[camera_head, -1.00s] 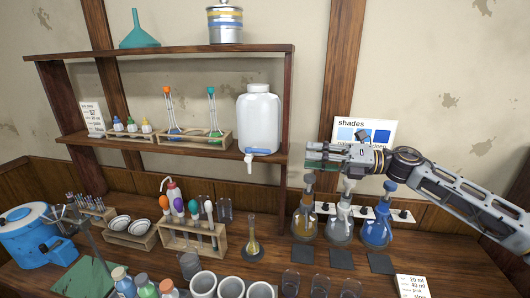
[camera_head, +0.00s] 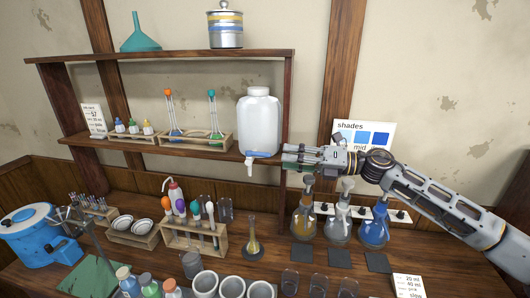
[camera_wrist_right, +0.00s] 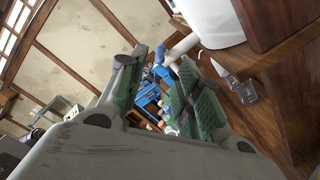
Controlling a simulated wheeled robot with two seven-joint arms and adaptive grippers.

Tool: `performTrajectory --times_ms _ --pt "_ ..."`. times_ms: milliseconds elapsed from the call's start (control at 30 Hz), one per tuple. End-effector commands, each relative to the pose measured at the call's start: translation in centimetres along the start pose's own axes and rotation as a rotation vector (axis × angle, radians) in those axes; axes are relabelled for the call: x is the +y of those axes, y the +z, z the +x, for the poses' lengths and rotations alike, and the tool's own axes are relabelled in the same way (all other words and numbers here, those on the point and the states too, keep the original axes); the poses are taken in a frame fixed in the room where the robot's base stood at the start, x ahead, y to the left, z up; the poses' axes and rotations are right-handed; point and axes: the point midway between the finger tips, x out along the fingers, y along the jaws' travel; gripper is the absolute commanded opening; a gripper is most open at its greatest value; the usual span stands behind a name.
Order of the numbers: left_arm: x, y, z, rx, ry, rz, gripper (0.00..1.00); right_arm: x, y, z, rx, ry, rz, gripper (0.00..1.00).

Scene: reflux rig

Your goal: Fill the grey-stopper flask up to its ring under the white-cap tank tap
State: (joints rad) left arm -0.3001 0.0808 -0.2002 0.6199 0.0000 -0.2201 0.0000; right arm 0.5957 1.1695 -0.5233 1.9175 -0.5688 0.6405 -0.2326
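The white-cap tank (camera_head: 259,125) stands on the shelf's right end. Its tap (camera_head: 250,165), a white spout with a blue lever, hangs over the shelf's front edge. It also shows in the wrist view (camera_wrist_right: 180,48), just beyond the fingertips. My right gripper (camera_head: 286,157) is open and empty, just right of the tap. My left gripper is out of view.
Conical flasks (camera_head: 338,229) stand at the bench's right, below my right arm. A tube rack (camera_head: 188,243) stands left of the small flask, and grey cups (camera_head: 232,284) are in front. The shelf's right post (camera_head: 288,95) is close to my right gripper.

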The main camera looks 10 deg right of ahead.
Motion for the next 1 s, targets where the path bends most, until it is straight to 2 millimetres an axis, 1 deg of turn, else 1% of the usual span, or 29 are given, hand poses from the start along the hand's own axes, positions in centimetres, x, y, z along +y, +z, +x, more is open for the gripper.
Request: performTrajectory --times_ms 33,600,800,1000 --pt "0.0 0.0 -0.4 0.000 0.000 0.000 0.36 0.2 0.2 0.5 0.000 0.002 0.000 0.34" --pt "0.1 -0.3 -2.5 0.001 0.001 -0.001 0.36 0.2 0.1 6.1 0.000 0.001 0.001 0.34" --pt "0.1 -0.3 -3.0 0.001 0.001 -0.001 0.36 0.1 0.1 7.4 0.000 0.000 0.001 0.34" --pt "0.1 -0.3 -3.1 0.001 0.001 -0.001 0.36 0.1 0.0 7.8 0.000 0.000 0.000 0.34"
